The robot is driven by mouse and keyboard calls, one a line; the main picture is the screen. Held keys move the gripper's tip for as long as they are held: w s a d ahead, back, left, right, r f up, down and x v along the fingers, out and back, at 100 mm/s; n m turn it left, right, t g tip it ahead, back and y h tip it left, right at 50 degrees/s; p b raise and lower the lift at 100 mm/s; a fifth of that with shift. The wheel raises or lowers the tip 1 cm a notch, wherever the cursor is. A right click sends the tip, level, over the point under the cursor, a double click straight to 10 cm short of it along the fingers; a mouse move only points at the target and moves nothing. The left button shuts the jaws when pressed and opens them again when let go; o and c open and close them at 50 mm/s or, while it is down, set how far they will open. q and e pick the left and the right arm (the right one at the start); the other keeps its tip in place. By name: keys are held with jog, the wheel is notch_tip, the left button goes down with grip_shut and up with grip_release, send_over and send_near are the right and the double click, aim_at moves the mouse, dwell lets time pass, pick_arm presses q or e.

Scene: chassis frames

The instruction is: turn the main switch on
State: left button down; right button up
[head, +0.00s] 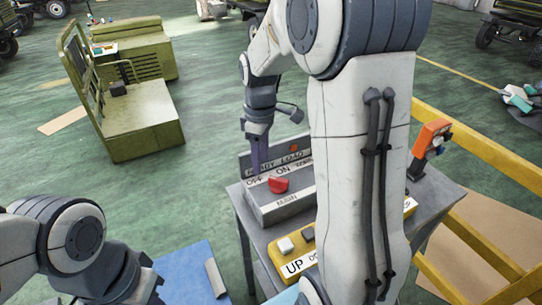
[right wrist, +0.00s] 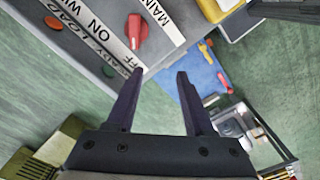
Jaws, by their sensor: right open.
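The main switch is a red rotary knob (head: 278,184) on the grey sloped control box (head: 287,208), between an OFF / ON label above and a MAIN label below. I cannot tell clearly which label its grip points to. In the right wrist view the red knob (right wrist: 137,30) is at the top, beyond the fingertips. My right gripper (head: 258,160) is at the box's upper left, by the OFF end of the label. Its dark fingers (right wrist: 158,88) are apart with nothing between them. My left arm shows at lower left, but its fingers are out of sight.
A yellow button box (head: 284,264) marked UP is in front of the control box on a grey stand (head: 244,233). An orange device (head: 432,134) is at the stand's right, near a yellow rail (head: 477,150).

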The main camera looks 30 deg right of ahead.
send_near(278, 179)
notch_tip(278, 179, down, 8)
jog(key=shift+w+f+p, duration=0.1)
jog(key=shift+f+p, duration=0.15)
jog(key=shift+p, duration=0.85)
pick_arm(q)
notch_tip(278, 179, up, 3)
jog(key=shift+r, duration=0.1)
pick_arm(e)
grip_shut()
